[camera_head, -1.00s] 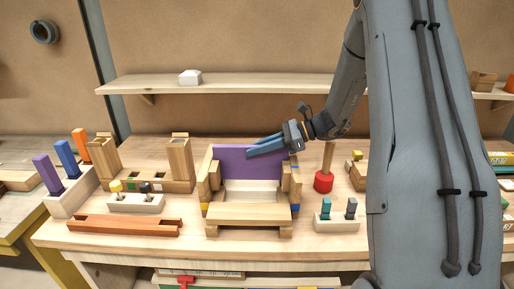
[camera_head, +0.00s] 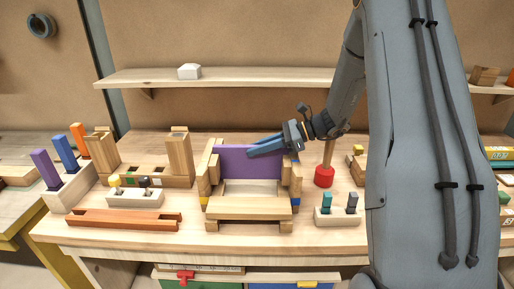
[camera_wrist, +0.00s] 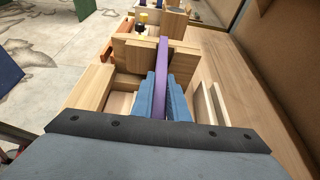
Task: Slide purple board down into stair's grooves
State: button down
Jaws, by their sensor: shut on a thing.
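The purple board (camera_head: 236,160) stands upright across the back of the wooden stair (camera_head: 248,212), between its two stepped side pieces. In the wrist view the purple board (camera_wrist: 163,75) runs edge-on between the blue fingers. My gripper (camera_head: 250,150) is shut on the board near its upper edge, reaching in from the right. The wrist view shows the gripper (camera_wrist: 162,100) with a finger on each side of the board. The grooves and the board's lower edge are hidden, so I cannot tell how deep it sits.
A red-based peg (camera_head: 324,176) stands right of the stair. A block with two teal and grey pegs (camera_head: 338,214) is at the front right. Wooden uprights (camera_head: 180,158) and a reddish rail (camera_head: 124,219) lie left. A shelf (camera_head: 230,80) runs behind.

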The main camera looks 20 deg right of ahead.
jog(key=shift+f, duration=0.5)
jog(key=c, duration=1.6)
grip_release()
jog(key=shift+c, duration=0.2)
jog(key=shift+d, duration=0.1)
jog(key=shift+b+v, duration=1.3)
jog(key=shift+v, duration=2.55)
